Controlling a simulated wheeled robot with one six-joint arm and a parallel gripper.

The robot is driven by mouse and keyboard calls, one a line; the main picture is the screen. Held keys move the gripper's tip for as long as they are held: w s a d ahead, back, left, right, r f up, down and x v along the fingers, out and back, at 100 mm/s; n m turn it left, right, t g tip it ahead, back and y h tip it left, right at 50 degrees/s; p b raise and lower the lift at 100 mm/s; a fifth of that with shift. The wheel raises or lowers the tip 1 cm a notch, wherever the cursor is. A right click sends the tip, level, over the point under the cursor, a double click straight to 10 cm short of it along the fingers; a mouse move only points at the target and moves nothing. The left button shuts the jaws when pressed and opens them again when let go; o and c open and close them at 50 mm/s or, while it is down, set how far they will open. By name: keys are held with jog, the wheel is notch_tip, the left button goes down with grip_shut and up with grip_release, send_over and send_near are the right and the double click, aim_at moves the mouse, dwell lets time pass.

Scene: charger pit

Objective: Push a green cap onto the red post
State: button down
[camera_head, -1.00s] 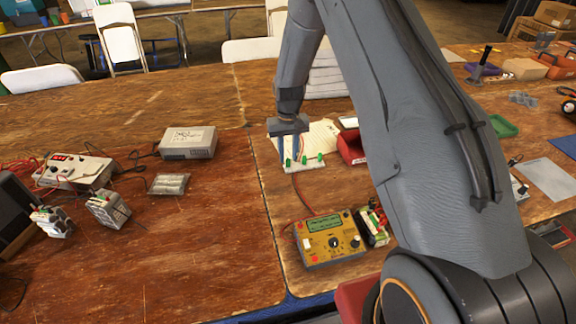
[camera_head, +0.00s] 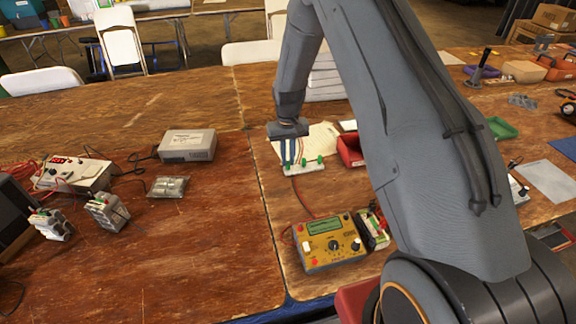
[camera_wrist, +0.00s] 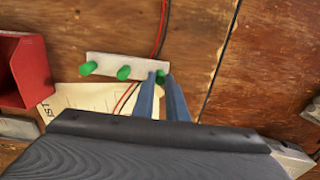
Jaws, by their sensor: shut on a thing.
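A white strip (camera_head: 309,167) lies on the table with three green caps standing on it; it also shows in the wrist view (camera_wrist: 112,66). My gripper (camera_head: 287,164) points down at the strip's left end in the head view, its blue fingers shut on the green cap there (camera_wrist: 160,76). The wrist view shows the fingertips around that cap, partly hiding it. The middle cap (camera_wrist: 124,73) and the far cap (camera_wrist: 88,68) stand free. I cannot clearly make out the red post; small red spots show on the yellow instrument (camera_head: 333,243).
A red bin (camera_head: 351,150) stands close right of the strip, over paper sheets (camera_head: 318,137). Red and black wires pass by the strip. A battery-like block (camera_head: 374,232) sits beside the instrument. My arm covers the right middle. The left table has bare wood (camera_head: 215,230).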

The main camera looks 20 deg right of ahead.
aim_at(288, 162)
jog(key=shift+r, duration=0.1)
jog(key=shift+r+p, duration=0.75)
jog(key=shift+r, duration=0.9)
